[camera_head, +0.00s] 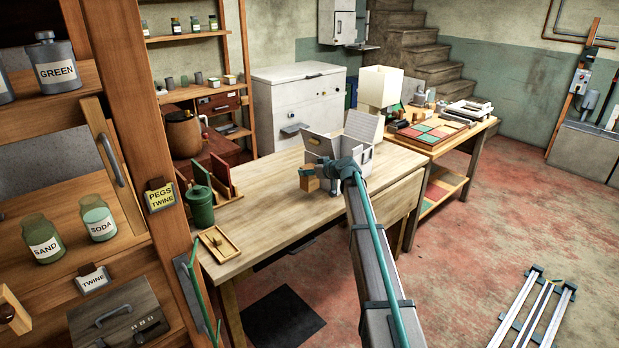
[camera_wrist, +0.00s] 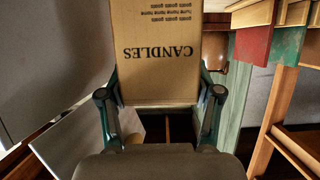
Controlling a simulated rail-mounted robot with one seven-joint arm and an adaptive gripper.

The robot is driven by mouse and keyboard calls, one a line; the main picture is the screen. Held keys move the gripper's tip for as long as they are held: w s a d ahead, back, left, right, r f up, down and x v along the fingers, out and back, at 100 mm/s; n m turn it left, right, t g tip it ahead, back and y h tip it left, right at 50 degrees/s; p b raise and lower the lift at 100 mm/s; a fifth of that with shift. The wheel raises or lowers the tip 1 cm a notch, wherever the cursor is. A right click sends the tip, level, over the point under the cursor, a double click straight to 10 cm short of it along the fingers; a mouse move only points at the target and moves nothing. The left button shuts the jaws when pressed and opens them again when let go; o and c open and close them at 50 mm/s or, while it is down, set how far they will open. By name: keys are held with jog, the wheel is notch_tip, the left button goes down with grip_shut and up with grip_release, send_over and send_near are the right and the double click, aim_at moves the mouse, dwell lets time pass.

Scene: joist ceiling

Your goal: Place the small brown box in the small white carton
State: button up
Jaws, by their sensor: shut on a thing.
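The small brown box (camera_head: 309,184) is in my gripper (camera_head: 321,171), near the front face of the small white carton (camera_head: 319,146) in the head view. In the wrist view the box (camera_wrist: 156,50) shows upside-down lettering, "CANDLES", and sits between the two fingers of my gripper (camera_wrist: 160,94). The fingers are shut on its sides. The carton stands on the wooden table with its flaps open. My wrist and arm hide part of its front, and its inside cannot be seen. Whether box and carton touch is unclear.
The wooden table (camera_head: 262,213) carries a green canister (camera_head: 201,205), a wooden rack (camera_head: 222,181) and a small wooden tray (camera_head: 219,244) at the left. A second table (camera_head: 474,130) with coloured tiles and a lamp (camera_head: 380,87) stands behind right. The table front is mostly clear.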

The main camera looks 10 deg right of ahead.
aim_at(310, 178)
jog(key=shift+w+f, duration=0.35)
notch_tip(310, 178, down, 3)
jog(key=shift+w+p, duration=0.15)
jog(key=shift+p, duration=0.45)
jog(key=shift+f, duration=0.25)
jog(key=shift+d+f+b, duration=0.1)
jog(key=shift+f+b, duration=0.05)
jog(key=shift+b, duration=0.15)
jog(key=o, duration=1.3)
